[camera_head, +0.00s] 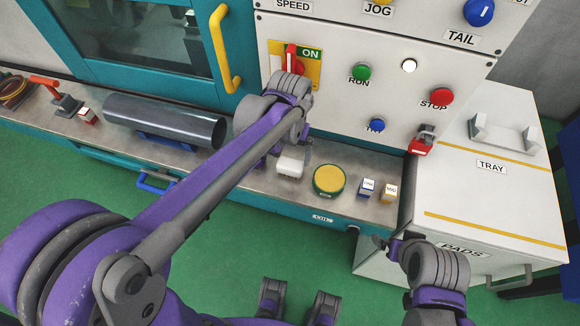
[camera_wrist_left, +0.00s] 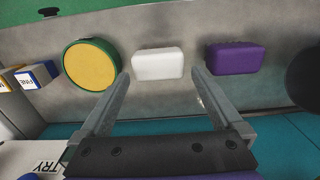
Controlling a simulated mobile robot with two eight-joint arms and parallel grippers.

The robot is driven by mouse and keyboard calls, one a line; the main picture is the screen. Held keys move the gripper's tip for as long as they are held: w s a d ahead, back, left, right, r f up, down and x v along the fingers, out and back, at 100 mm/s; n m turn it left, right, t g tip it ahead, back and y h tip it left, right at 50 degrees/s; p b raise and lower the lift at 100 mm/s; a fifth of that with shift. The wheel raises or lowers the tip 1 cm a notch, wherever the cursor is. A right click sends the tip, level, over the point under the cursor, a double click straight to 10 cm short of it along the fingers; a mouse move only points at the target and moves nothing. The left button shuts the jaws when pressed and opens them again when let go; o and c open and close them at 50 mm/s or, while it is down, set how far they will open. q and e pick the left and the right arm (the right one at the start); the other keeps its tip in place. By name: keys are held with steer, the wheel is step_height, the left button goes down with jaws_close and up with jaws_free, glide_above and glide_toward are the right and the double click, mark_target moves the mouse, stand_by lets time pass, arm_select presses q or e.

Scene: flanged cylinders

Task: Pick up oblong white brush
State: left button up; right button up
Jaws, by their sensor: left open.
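The oblong white brush (camera_head: 290,163) lies on the grey ledge below the control panel. In the left wrist view the white brush (camera_wrist_left: 158,64) lies just beyond and between the fingertips, apart from both. My left gripper (camera_wrist_left: 160,80) is open and empty, its two fingers pointing at the brush. In the head view my left gripper (camera_head: 304,142) hangs over the ledge beside the brush, partly hidden by its own wrist. My right gripper (camera_head: 389,243) is near the white cabinet's front, too small and dark to tell its opening.
A round yellow-and-green thing (camera_wrist_left: 91,64) and a purple block (camera_wrist_left: 237,58) flank the brush. Small labelled blocks (camera_head: 378,189) stand farther right. A dark cylinder (camera_head: 165,122) lies left on a blue support. The panel with its buttons (camera_head: 361,72) rises behind.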

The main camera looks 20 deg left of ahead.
mark_target(290, 163)
arm_select(q)
step_height(290, 163, down, 4)
steer(key=shift+s+d+f, duration=0.1)
steer(key=shift+s, duration=0.05)
steer(key=c, duration=1.1)
step_height(290, 163, up, 10)
steer(key=shift+r+p, duration=0.1)
steer(key=shift+p, duration=0.25)
steer(key=shift+c, duration=0.2)
steer(key=o, duration=0.9)
steer(key=shift+c, duration=0.2)
steer(key=c, duration=0.6)
